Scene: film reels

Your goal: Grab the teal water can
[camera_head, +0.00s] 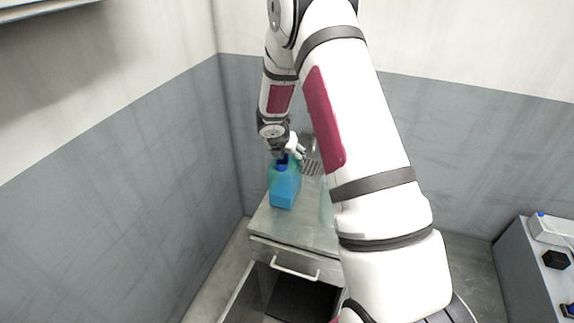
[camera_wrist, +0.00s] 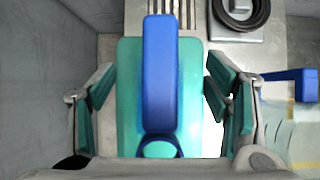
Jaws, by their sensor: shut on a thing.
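The teal water can (camera_head: 284,191) stands upright on a small cabinet's top in the head view; its lower part is bluer. In the wrist view its teal body (camera_wrist: 128,75) and blue handle (camera_wrist: 158,75) fill the middle. My gripper (camera_head: 286,158) is at the can's upper end. In the wrist view the fingers of my gripper (camera_wrist: 160,98) lie along the left and right of the can, shut on it. The can's underside is hidden in the wrist view.
The cabinet top (camera_head: 272,222) also bears a metal grate (camera_head: 312,167) behind the can. A blue-handled thing (camera_wrist: 290,84) is close on the right. A black ring (camera_wrist: 242,14) lies ahead. Walls rise left and behind; another surface (camera_head: 520,262) stands far right.

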